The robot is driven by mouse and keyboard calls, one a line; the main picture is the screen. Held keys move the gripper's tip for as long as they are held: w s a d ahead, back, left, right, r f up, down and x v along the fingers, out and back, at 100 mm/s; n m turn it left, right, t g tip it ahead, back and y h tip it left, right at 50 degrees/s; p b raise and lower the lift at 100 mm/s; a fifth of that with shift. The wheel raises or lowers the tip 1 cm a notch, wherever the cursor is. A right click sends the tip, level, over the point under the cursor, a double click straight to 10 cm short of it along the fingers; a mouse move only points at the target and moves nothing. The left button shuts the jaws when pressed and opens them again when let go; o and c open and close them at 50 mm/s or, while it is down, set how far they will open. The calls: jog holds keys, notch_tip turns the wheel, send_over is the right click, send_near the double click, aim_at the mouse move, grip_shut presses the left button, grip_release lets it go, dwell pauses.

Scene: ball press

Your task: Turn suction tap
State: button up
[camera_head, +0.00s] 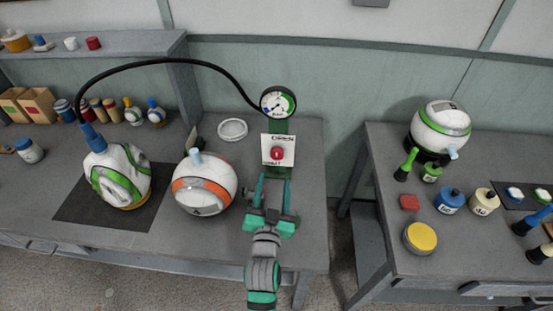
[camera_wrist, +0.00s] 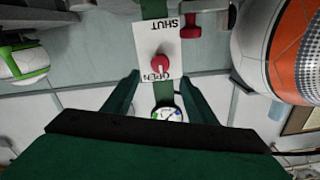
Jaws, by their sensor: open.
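The suction tap is a round red knob (camera_head: 277,153) on a white plate (camera_head: 268,141) fixed to a green post. In the wrist view the knob (camera_wrist: 159,64) lies beyond the fingertips, roughly between them. The plate's words OPEN and SHUT show upside down there, OPEN at the gauge end. The knob's exact setting is hard to tell. My gripper (camera_head: 273,179) is open and empty, just in front of and below the plate. In the wrist view my gripper (camera_wrist: 158,80) has its two fingers apart with nothing between them.
A dial gauge (camera_head: 278,102) sits above the plate, with a black hose running left to a green-and-white ball (camera_head: 121,174). An orange-and-white ball (camera_head: 204,183) stands close left of my gripper. A shallow white dish (camera_head: 232,129) lies behind it. The bench right of the post is clear.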

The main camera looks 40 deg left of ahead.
aim_at(276, 156)
jog(key=x, duration=1)
jog(key=shift+w, duration=0.3)
jog(key=shift+s+a, duration=0.1)
jog(key=shift+a, duration=0.05)
jog(key=c, duration=1.1)
